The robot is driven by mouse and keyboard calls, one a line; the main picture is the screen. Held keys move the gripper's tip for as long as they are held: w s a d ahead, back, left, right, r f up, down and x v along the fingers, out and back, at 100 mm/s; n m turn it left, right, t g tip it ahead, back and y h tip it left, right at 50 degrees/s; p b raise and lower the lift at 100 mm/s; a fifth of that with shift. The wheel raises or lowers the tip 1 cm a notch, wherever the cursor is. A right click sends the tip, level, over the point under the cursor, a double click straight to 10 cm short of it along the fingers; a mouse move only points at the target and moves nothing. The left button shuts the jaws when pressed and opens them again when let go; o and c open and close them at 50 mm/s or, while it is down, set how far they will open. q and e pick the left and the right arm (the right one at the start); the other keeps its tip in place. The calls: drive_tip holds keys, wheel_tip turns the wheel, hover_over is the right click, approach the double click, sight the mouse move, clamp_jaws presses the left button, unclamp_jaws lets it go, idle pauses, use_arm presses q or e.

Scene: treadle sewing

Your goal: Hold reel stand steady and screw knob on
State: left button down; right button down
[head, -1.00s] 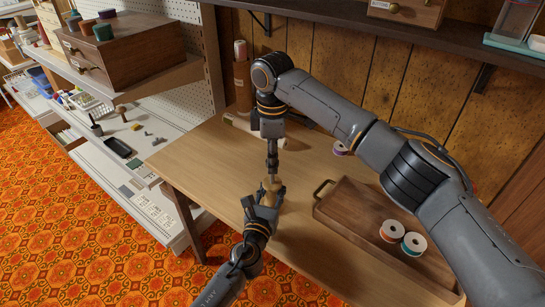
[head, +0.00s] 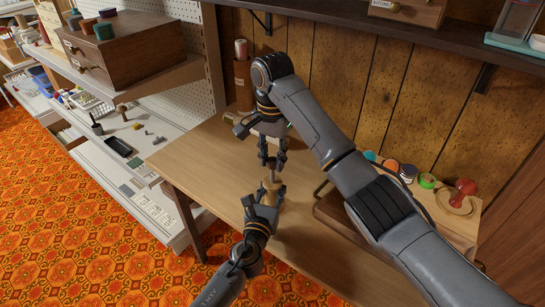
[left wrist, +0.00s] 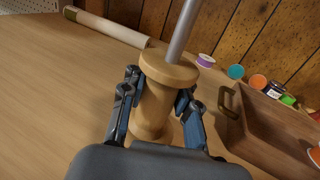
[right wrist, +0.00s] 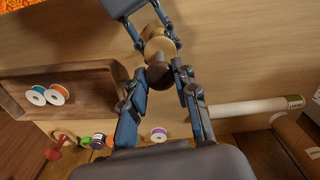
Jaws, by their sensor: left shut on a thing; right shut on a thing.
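The reel stand is a turned light-wood body with a thin metal rod. It shows in the left wrist view (left wrist: 155,100) and stands upright on the table. My left gripper (head: 264,203) is shut around the wooden body. My right gripper (head: 272,160) points down from above, at the top of the rod. In the right wrist view its fingers are closed on a dark brown round knob (right wrist: 160,75), which lies in line with the stand. Whether the knob's thread grips the rod is hidden. The left wrist view cuts off the rod's top.
A brown wooden tray (right wrist: 60,90) with reels lies right of the stand in the head view. Several spools and a red wooden piece (head: 464,187) stand behind it. A pale roll (left wrist: 110,28) lies at the back. The table's left part (head: 195,155) is clear.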

drive_tip(key=shift+m, duration=0.4)
drive_tip(key=c, duration=1)
unclamp_jaws()
drive_tip(key=shift+r, duration=2.3)
drive_tip(key=shift+n, duration=0.3)
drive_tip(key=shift+c, duration=0.4)
